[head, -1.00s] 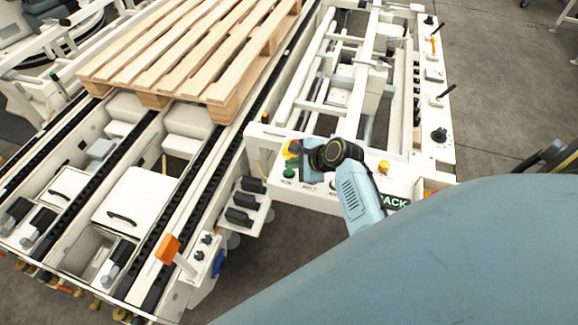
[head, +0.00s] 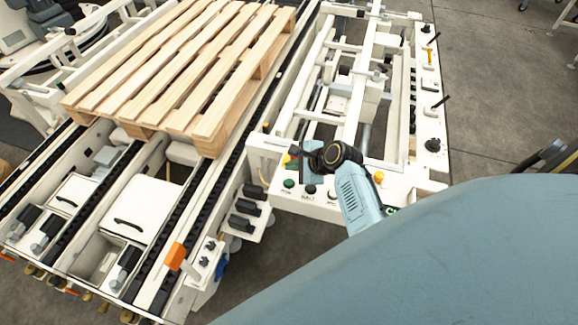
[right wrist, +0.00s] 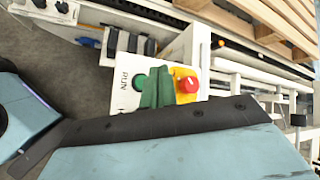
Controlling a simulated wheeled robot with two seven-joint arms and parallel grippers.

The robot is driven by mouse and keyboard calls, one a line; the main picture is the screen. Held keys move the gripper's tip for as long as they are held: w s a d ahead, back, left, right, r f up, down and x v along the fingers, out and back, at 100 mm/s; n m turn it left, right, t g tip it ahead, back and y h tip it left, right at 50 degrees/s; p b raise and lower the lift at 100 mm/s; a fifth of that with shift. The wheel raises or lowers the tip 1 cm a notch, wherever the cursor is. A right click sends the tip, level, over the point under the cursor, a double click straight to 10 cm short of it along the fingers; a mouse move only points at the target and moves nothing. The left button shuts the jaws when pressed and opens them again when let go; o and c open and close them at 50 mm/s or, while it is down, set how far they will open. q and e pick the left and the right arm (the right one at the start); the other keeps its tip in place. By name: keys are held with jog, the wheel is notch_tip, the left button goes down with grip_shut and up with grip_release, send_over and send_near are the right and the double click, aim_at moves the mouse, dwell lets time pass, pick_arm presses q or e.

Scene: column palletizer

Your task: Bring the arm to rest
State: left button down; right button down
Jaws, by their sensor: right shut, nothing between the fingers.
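My right gripper (head: 311,150) is shut and empty. In the head view it is over the control panel (head: 318,205) at the near end of the white frame, and my forearm and wrist partly cover the panel. In the right wrist view a green button (right wrist: 139,82) labelled RUN and a red mushroom button (right wrist: 187,84) on a yellow base lie close beyond the gripper. I cannot tell whether the gripper touches the panel. The green button also shows in the head view (head: 289,183). My left gripper is not in view.
A wooden pallet (head: 180,75) rests on the chain conveyor (head: 192,215) at left. An orange block (head: 175,256) stands on the conveyor's near side. The white frame (head: 299,100) with rails is behind the panel. Bare grey floor (head: 490,90) lies to the right.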

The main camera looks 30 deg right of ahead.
jog(key=s+a+r+n+g+h, duration=0.1)
jog(key=s+a+r+n+g, duration=0.15)
jog(key=s+n, duration=0.55)
jog(key=s+a+r+n+g+h, duration=0.1)
jog(key=s+a+r+n, duration=0.25)
jog(key=s+n, duration=0.5)
jog(key=s+a+r+n+g+h, duration=0.1)
jog(key=s+a+r+n+g, duration=0.15)
jog(key=s+n, duration=0.6)
notch_tip(320, 180, down, 28)
jog(key=s+f+b, duration=0.1)
jog(key=s+b, duration=0.1)
jog(key=b, duration=0.2)
jog(key=s+d+f+b, duration=0.1)
jog(key=s+f, duration=0.7)
jog(key=s+d+f+g+b, duration=0.1)
jog(key=s+d+f, duration=0.1)
jog(key=s+f, duration=0.6)
jog(key=shift+s+d+g, duration=0.15)
jog(key=shift+d+g, duration=0.15)
jog(key=shift+f, duration=0.1)
